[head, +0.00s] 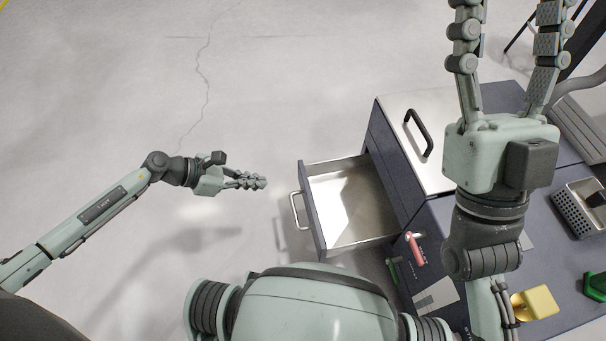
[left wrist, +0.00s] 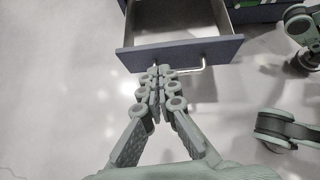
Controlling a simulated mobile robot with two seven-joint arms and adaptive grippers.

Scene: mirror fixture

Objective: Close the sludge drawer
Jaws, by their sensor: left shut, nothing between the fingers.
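The sludge drawer (head: 345,215) is a steel-lined drawer with a dark blue front, pulled well out of the cabinet in the head view. Its bar handle (head: 296,210) is on the outer face. My left gripper (head: 262,183) is shut and empty, a little left of the drawer front. In the left wrist view, its fingers (left wrist: 157,75) overlap the left end of the handle (left wrist: 200,68) below the drawer front (left wrist: 180,53); I cannot tell if they touch. My right gripper (head: 508,12) is open above the cabinet, its fingers spread and tips near the top edge.
The blue cabinet (head: 385,165) has a steel top panel with a black handle (head: 418,132). A red-handled lever (head: 415,248), a yellow block (head: 540,302) and a perforated metal box (head: 580,208) are on the right. The floor left of the drawer is clear.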

